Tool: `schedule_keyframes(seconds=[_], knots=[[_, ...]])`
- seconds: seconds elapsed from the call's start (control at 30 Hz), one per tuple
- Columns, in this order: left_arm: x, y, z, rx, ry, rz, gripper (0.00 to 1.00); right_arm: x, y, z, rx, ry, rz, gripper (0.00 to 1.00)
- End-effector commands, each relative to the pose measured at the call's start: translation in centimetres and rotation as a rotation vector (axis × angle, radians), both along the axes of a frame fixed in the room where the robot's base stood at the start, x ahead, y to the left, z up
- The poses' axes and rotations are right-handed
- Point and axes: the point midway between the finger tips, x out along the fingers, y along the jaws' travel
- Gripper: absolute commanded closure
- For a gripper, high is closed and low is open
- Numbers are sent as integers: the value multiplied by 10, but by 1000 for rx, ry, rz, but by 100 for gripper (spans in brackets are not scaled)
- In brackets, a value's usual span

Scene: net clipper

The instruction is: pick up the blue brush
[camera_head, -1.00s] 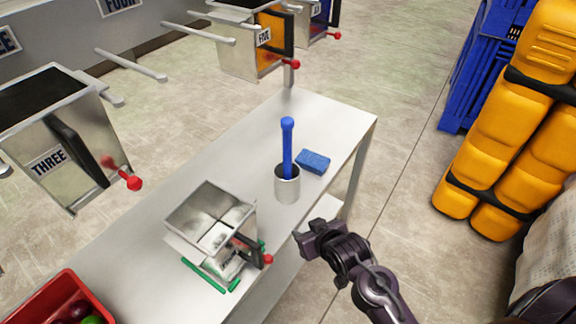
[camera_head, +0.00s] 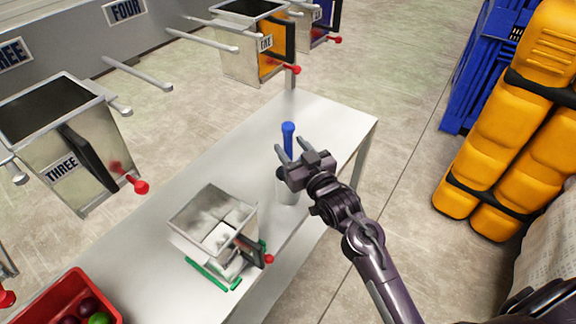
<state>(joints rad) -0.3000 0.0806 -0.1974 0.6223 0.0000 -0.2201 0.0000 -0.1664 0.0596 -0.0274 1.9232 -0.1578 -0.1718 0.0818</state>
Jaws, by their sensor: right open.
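The blue brush (camera_head: 288,135) stands upright in a metal cup (camera_head: 285,193) on the metal table (camera_head: 333,118). Only the upper part of its handle shows. My right gripper (camera_head: 289,152) is open, with its two fingers pointing towards the brush handle. In the picture the fingertips lie at either side of the handle. Whether they are around it or in front of it, I cannot tell. The gripper hides the lower handle and part of the cup. My left gripper is not in view.
A metal box with a red-knobbed lever (camera_head: 212,228) stands on the table left of the cup. A red crate (camera_head: 60,300) with fruit is at the lower left. Metal bins (camera_head: 65,135) hang at the left. Yellow padded bags (camera_head: 500,130) stand at the right.

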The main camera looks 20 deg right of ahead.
Motion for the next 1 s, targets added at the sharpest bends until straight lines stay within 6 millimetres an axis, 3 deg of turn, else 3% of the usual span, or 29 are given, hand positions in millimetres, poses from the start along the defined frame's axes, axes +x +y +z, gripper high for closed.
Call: schedule_keyframes(seconds=[0.13,0.43,0.77,1.0], knots=[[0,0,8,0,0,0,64,19,3,2,2,1,-1,55],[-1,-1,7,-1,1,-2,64,23,4,0,1,2,-1,55],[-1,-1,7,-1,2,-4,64,23,4,0,0,2,-1,98],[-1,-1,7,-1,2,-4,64,23,4,0,0,1,-1,100]])
